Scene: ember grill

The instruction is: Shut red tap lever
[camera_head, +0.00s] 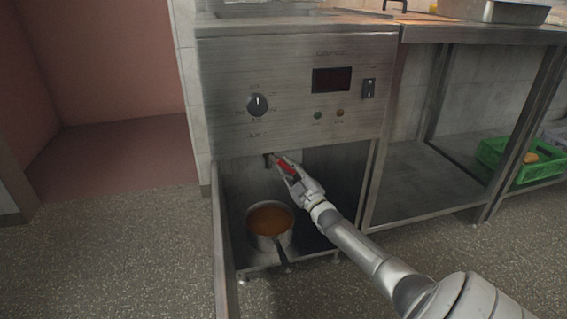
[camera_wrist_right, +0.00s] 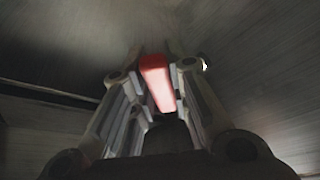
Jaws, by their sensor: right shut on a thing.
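The red tap lever (camera_head: 285,165) sits below the control panel of the steel appliance, at the top of its open lower bay. My right gripper (camera_head: 288,172) reaches up from the lower right and is shut on the lever. In the right wrist view the red lever (camera_wrist_right: 158,82) lies between the two fingers (camera_wrist_right: 155,90). The dark tap spout (camera_head: 267,160) shows just left of the lever. How far the lever is turned is hard to tell, as the fingers cover part of it. My left gripper is not in view.
A pot (camera_head: 270,222) of orange-brown liquid stands in the bay below the tap, its dark handle toward the front. An open door edge (camera_head: 224,255) stands at the bay's left. A steel table (camera_head: 420,180) and a green crate (camera_head: 515,160) are to the right.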

